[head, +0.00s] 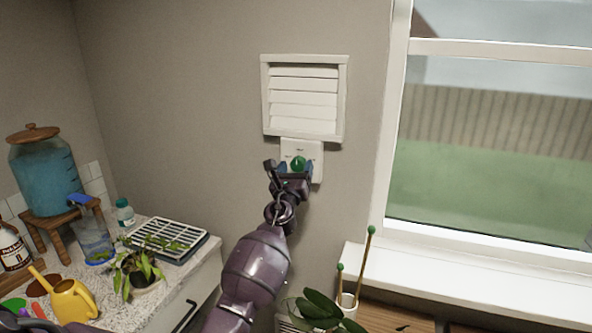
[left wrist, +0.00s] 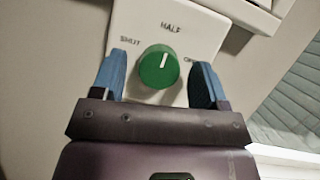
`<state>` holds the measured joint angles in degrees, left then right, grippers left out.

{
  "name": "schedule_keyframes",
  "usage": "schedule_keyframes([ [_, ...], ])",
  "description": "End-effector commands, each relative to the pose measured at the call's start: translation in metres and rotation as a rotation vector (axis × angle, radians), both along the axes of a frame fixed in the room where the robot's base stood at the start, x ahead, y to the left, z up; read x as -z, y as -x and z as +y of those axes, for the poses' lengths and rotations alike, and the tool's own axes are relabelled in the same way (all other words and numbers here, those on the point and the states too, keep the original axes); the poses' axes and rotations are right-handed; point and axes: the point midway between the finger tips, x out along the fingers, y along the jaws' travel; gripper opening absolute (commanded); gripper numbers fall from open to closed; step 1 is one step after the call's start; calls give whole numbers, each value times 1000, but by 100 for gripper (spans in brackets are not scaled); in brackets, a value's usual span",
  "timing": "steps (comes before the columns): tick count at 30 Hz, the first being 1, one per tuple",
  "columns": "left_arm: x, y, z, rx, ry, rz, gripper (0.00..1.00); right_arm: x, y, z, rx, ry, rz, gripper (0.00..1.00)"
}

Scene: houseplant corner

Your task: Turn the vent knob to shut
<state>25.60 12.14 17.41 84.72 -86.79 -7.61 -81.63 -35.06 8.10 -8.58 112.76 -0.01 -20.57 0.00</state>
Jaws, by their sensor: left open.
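The round green vent knob (head: 298,163) sits on a white plate (head: 316,149) under the wall vent. My left gripper (head: 295,171) is open in front of the plate, its blue fingers either side of the knob. In the left wrist view the knob (left wrist: 158,68) lies between the spread fingers, with a gap visible on each side. Its white mark points up and slightly right, roughly toward HALF. The SHUT label is at upper left; the label at right is partly hidden by the right finger. My right gripper is not in view.
The white slatted vent (head: 304,98) is above the plate. A window sill (head: 470,285) is at right. A counter at left holds a blue water jar (head: 46,175), a yellow watering can (head: 72,299), a potted plant (head: 137,268) and a rack tray (head: 168,238).

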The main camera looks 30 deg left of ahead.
Motion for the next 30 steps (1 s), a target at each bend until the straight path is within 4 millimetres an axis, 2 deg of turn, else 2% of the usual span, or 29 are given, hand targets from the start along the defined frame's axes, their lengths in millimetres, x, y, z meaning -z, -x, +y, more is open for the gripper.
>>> schedule_keyframes([
  [10,-1,-2,1,0,0,0,68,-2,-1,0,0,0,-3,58],
  [18,-1,-2,1,0,0,0,26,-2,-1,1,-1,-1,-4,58],
  [20,-1,-2,1,0,0,0,19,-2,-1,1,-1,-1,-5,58],
  [30,-2,-2,1,1,59,-14,19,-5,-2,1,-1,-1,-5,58],
])
